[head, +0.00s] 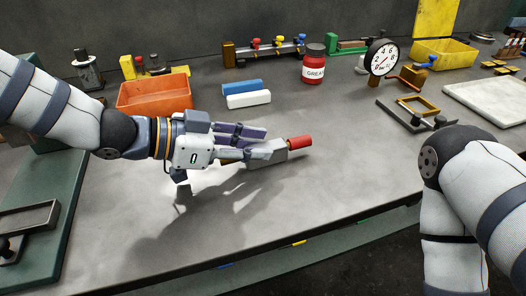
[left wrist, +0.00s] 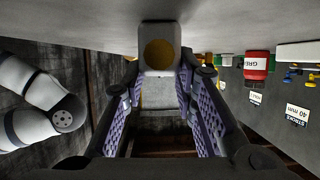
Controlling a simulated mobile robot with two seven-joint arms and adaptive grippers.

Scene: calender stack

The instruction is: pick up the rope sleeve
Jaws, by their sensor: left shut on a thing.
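The rope sleeve, as far as I can tell, is a grey piece (head: 268,157) at the middle of the bench in the head view, with a red cylindrical end (head: 299,142) on its right. My left gripper (head: 262,145) comes from the left and is shut on it, its purple-padded fingers along its sides. In the left wrist view the pale piece (left wrist: 159,30) with a round brass-coloured face shows at the fingertips (left wrist: 158,80). Whether it touches the bench is unclear. My right arm is at the right edge; its gripper is out of view.
Blue (head: 242,86) and white (head: 248,99) blocks lie behind the gripper. An orange bin (head: 155,95) is at back left, a red grease jar (head: 314,66) and a dial gauge (head: 382,57) at back right. The bench front (head: 225,225) is clear.

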